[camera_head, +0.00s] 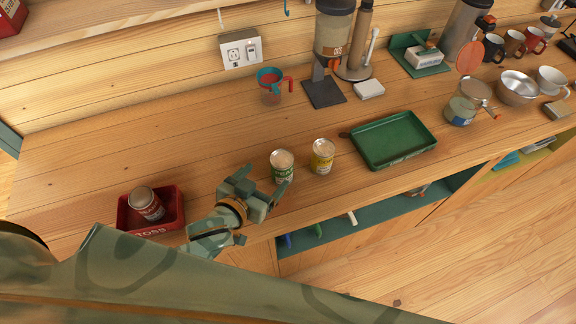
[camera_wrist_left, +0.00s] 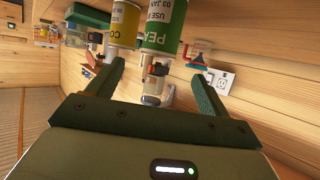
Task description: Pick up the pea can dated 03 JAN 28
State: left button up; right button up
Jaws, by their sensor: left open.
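The pea can (camera_head: 283,172) has a green label and stands upright on the wooden counter. In the left wrist view the pea can (camera_wrist_left: 163,25) shows "PEA" and "03 JAN", with the rest of the date cut off. My left gripper (camera_head: 264,184) is open and empty, just left of and in front of the pea can. In the wrist view the can lies ahead of the open fingers (camera_wrist_left: 158,75), not between them. My right gripper is not in view.
A yellow can (camera_head: 322,157), also in the wrist view (camera_wrist_left: 124,24), stands close right of the pea can. A green tray (camera_head: 392,160) is further right.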

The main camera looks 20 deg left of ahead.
aim_at(276, 166)
pick_arm(q)
jog(key=x, duration=0.6)
jog(key=shift+w+f+b, duration=0.1)
jog(key=shift+w+b, duration=0.05)
jog(key=shift+b, duration=0.15)
jog(key=b+x, duration=0.1)
jog(key=x, duration=0.4)
jog(key=shift+w+d+f, duration=0.1)
jog(key=shift+d+f, duration=0.05)
jog(key=shift+c, duration=0.3)
jog(key=c, duration=1)
jog(key=shift+c, duration=1)
